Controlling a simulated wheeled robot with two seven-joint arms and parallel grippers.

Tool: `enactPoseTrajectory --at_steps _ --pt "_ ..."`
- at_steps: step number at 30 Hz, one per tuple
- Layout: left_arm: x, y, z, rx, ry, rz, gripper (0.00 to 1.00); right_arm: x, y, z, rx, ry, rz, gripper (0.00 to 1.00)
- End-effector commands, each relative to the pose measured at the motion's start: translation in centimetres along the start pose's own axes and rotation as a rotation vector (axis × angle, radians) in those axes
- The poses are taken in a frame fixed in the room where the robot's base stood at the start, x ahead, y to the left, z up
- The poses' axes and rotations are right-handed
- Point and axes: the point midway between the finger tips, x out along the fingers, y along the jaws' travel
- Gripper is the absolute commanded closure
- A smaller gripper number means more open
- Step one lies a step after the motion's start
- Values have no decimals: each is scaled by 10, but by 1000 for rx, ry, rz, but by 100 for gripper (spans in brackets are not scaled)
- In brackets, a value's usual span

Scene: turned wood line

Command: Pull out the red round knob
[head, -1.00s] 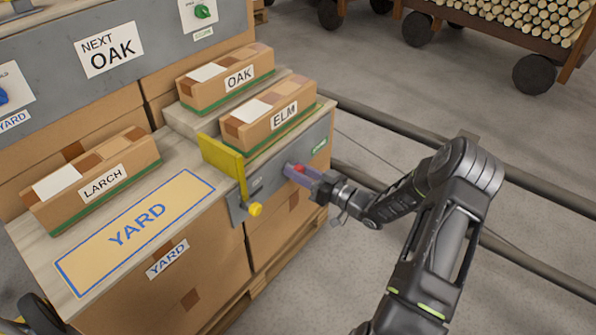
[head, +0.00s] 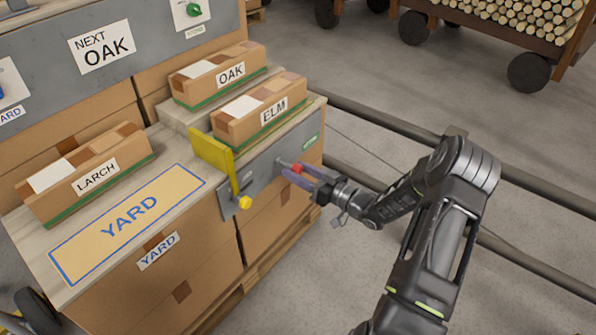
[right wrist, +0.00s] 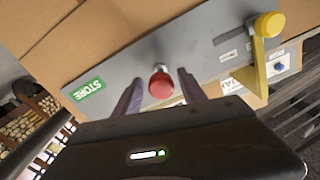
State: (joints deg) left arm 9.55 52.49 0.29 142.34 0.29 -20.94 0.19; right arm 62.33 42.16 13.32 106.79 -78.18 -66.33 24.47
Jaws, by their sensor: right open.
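The red round knob (head: 297,168) sits on a short metal stem on the grey panel (head: 266,172) at the side of the bench. My right gripper (head: 297,174) is open around the knob, with a finger on either side. In the right wrist view its two fingers (right wrist: 160,95) stand apart, and I cannot tell whether either touches the knob. My left gripper is out of view.
A yellow bar (head: 213,156) with a yellow knob (head: 245,202) stands left of the red knob. Boxes marked ELM (head: 258,108), OAK (head: 218,77) and LARCH (head: 85,175) lie on top.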

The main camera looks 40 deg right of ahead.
Motion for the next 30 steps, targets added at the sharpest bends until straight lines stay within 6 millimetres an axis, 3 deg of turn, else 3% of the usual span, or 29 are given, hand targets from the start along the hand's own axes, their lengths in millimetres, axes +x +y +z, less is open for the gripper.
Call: enactPoseTrajectory --at_steps 13,24,30 --pt "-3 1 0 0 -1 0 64 -7 0 -2 0 1 0 47" --pt "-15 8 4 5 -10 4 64 -64 0 -2 0 0 2 47" --pt "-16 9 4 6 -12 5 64 -78 0 -1 0 1 0 47"
